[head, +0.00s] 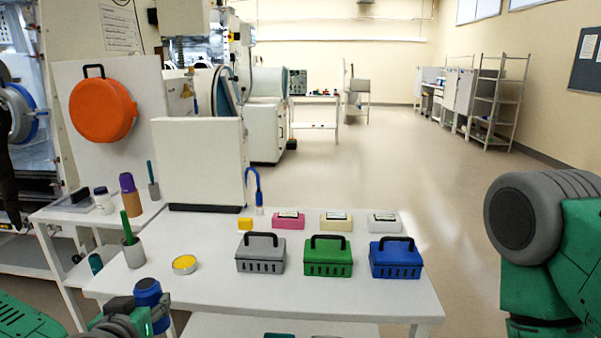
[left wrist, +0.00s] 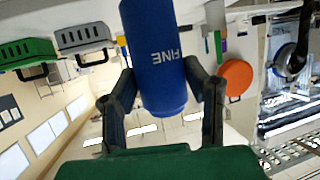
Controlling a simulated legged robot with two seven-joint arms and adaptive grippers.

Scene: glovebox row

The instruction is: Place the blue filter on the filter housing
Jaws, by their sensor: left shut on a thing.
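The blue filter (left wrist: 155,55) is a blue cylinder marked "FINE". My left gripper (left wrist: 158,85) is shut on it, one finger on each side, in the left wrist view. In the head view the blue filter (head: 148,293) shows at the near left corner of the white table, with my left gripper (head: 148,318) around its lower part. A low round piece with a yellow top (head: 185,264) sits on the table, to the right of and beyond the filter. I cannot tell whether it is the filter housing. My right gripper is out of view.
Grey (head: 260,262), green (head: 328,264) and blue (head: 396,266) handled boxes stand in a row on the table (head: 300,297). A grey cup (head: 134,256) holds a green stick. A white panel (head: 200,165) stands behind. The table's front strip is clear.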

